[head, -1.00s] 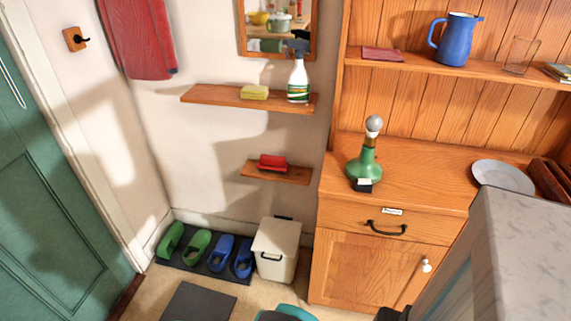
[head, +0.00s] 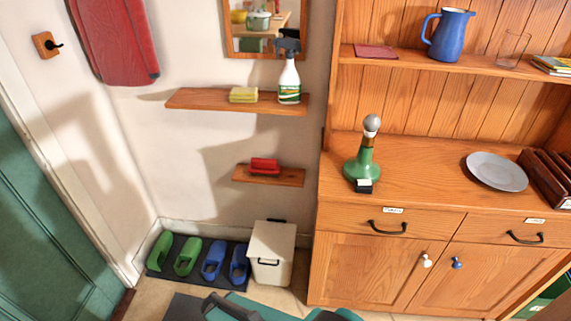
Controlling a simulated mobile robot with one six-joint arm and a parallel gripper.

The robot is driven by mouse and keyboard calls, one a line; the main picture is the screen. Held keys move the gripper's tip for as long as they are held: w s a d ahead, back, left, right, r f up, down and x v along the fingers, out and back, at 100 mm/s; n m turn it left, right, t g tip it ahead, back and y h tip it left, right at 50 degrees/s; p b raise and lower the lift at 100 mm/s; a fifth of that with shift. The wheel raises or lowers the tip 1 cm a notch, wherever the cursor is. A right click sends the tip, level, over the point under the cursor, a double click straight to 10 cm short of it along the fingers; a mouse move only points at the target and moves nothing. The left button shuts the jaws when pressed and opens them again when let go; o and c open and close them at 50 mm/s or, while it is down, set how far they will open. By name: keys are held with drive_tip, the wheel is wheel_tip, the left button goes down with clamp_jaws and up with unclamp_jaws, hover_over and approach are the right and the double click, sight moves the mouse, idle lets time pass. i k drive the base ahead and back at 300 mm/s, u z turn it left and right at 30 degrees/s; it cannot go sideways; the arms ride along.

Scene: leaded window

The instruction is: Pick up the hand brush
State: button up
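A small red object (head: 264,165) lies on the small lower wooden shelf (head: 290,177) on the pale wall. It looks like the hand brush, but it is too small here to make out bristles. Nothing touches it except the shelf. Teal and dark parts, which look like mine, show at the bottom edge, well below the shelf. My gripper's fingers are not in view.
Above is a longer shelf (head: 205,98) with a yellow sponge (head: 243,94) and spray bottle (head: 289,80). Below stand a white bin (head: 272,250) and clogs on a dark mat (head: 205,277).

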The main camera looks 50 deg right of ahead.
sight(265, 166)
drive_tip(key=u, duration=0.55)
drive_tip(key=k, duration=0.1)
drive_tip(key=z, duration=1.75)
drive_tip(key=k, duration=0.9)
drive_tip(key=u, duration=0.15)
drive_tip(key=i, duration=0.7)
drive_tip(key=z, duration=0.05)
